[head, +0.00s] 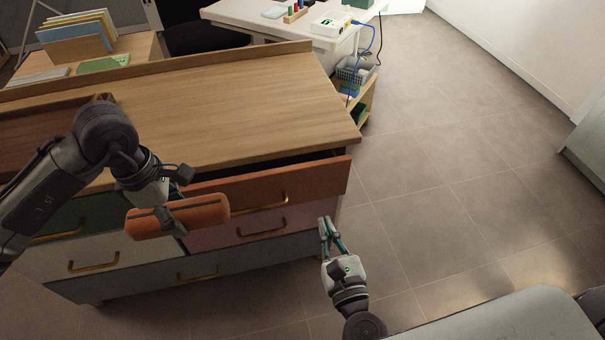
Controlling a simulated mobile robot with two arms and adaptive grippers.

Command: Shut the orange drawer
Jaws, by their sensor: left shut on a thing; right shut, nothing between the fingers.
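The orange drawer (318,181) is the top right drawer of a wooden-topped dresser (225,115). It stands partly out, with a dark gap showing behind its front. Its brass handle (271,200) faces me. My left gripper (172,220) is shut on an orange rounded case with a dark slit (207,212), held in front of the dresser. The case overlaps the left part of the orange drawer in the picture. My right gripper (326,222) is shut and empty, to the right of and below the drawer front in the picture, apart from it.
Below the orange drawer is a pink drawer (220,235). A green drawer (70,222), a white drawer (105,260) and a wide grey drawer (215,268) look shut. A brown tray (40,135) lies on the dresser's left. Open tiled floor (450,200) lies to the right.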

